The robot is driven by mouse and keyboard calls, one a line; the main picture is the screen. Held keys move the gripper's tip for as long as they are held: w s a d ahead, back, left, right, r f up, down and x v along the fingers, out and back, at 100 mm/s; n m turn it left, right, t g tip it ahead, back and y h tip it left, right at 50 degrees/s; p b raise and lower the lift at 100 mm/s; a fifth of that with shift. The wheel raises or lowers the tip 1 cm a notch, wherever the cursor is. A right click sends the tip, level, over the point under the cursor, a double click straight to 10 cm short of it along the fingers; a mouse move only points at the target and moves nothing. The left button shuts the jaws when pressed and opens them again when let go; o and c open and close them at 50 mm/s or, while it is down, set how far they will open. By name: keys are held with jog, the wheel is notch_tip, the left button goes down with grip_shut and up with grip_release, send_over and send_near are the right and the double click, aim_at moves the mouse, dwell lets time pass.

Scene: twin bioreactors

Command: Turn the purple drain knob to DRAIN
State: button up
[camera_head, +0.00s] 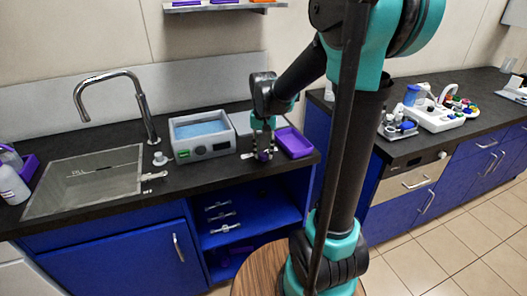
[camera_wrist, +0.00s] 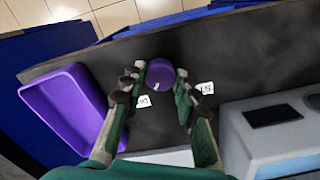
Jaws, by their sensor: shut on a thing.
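The purple drain knob (camera_wrist: 160,72) is at the top centre of the wrist view, on the dark counter, with a small pale mark on its near side. My gripper (camera_wrist: 159,84) has one finger on each side of it and is shut on it. In the head view my gripper (camera_head: 262,147) points down at the counter, and the knob (camera_head: 264,156) shows small and dark between the fingers. Two small white labels lie on the counter, one by the left finger (camera_wrist: 144,101) and one right of the right finger (camera_wrist: 205,88). Their print is too small to read surely.
A purple tray (camera_head: 308,151) stands close on the right of my gripper. A grey water bath (camera_head: 185,155) with a display stands on its left. A sink (camera_head: 85,198) with a tall tap is farther left. The counter's front edge is close to the knob.

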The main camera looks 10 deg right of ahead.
aim_at(263, 154)
jog(key=shift+m, duration=0.6)
jog(key=o, duration=1.2)
jog(key=shift+c, duration=0.2)
notch_tip(263, 154, up, 12)
